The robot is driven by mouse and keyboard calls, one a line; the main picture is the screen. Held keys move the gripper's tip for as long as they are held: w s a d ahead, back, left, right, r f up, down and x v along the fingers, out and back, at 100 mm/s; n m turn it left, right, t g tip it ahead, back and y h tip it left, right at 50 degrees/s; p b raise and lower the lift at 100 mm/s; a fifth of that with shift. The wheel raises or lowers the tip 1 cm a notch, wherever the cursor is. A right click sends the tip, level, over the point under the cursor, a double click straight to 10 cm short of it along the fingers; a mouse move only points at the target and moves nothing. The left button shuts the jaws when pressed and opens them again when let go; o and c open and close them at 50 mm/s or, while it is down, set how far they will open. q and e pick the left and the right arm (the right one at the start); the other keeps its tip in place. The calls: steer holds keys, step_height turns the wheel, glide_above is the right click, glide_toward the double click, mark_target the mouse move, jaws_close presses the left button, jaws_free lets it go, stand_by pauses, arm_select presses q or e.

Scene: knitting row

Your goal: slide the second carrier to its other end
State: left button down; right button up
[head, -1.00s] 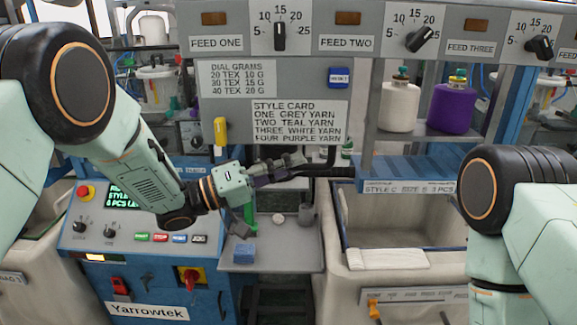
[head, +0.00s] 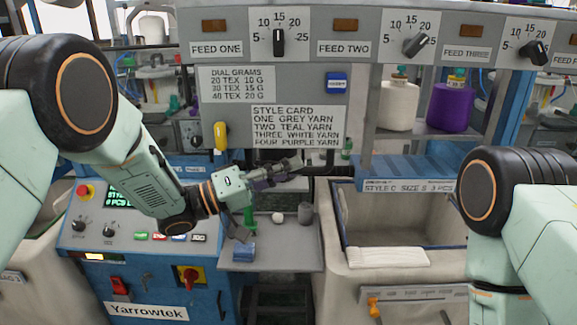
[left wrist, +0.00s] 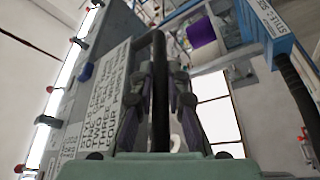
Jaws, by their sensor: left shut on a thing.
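My left gripper (head: 272,174) is in front of the grey panel, below the style card (head: 296,126). In the left wrist view its fingers (left wrist: 160,100) stand on both sides of a dark bar (left wrist: 159,55), and it is shut on this bar. In the head view a dark horizontal bar (head: 335,170) runs right from beside the fingertips. I cannot make out the second carrier as a separate part; the fingers hide that spot. My right arm shows at the right edge, but its gripper is out of view.
A small grey shelf (head: 270,262) below the gripper holds a blue block (head: 244,251), a white ball (head: 277,218) and a grey cup (head: 306,213). A yellow handle (head: 221,136) is on the panel to the left. A pale bin (head: 395,232) stands right.

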arm_select(q)
step_height(320, 180, down, 39)
steer(key=b, duration=2.3)
steer(key=shift+s+f+b, duration=0.2)
steer(key=shift+s+b, duration=0.05)
steer(key=shift+b, duration=0.1)
steer(key=c, duration=1.7)
jaws_free()
steer(key=o, duration=0.4)
steer(key=shift+w+r, duration=0.1)
steer(key=shift+w, duration=0.1)
steer(key=shift+c, duration=0.2)
steer(key=shift+a+r, duration=0.1)
steer(key=v, duration=1.2)
